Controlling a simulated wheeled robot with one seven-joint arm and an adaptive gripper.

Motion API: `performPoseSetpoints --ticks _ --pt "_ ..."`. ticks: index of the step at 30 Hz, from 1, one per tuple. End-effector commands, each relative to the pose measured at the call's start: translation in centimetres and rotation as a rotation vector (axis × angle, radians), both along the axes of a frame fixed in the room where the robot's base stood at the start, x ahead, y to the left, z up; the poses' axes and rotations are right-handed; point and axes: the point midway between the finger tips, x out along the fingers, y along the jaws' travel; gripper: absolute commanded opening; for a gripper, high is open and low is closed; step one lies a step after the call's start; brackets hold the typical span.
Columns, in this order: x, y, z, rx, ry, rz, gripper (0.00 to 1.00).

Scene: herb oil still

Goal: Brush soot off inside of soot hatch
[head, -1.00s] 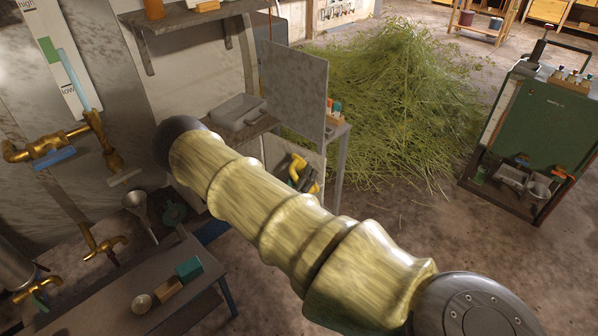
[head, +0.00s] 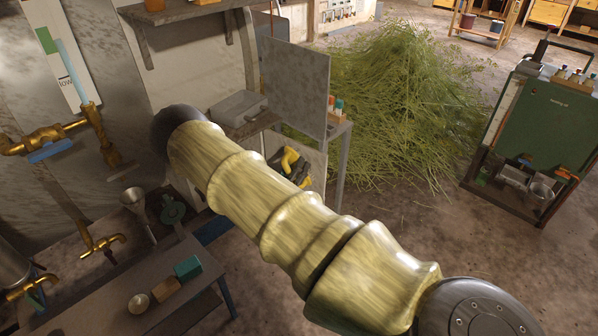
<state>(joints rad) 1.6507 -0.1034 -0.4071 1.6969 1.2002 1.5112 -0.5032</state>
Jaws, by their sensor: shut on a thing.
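My arm, in a yellow-green sleeve, crosses the head view from the lower right to a dark joint at upper left. My gripper is not visible; the arm past that joint is hidden. I cannot make out a brush or any soot. An upright mottled grey panel (head: 297,88) stands beyond the arm; I cannot tell whether it belongs to the soot hatch. A yellow and black thing (head: 291,160) shows below the panel, partly behind the arm, too unclear to name.
Brass valves and pipes (head: 45,140) line the left. A low bench (head: 110,318) holds small blocks and a cup. A grey case (head: 238,107) rests on a shelf. A heap of cut herbs (head: 400,110) lies behind. A green cart (head: 540,125) stands right. Floor in the right foreground is clear.

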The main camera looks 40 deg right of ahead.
Motion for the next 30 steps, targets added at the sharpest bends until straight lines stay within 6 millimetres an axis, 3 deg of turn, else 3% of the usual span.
performPoseSetpoints --ticks 11,30 --pt "0.0 0.0 0.2 -0.001 -0.001 -0.002 0.29" --pt "-0.9 4.8 0.1 0.0 -0.001 0.0 0.29"
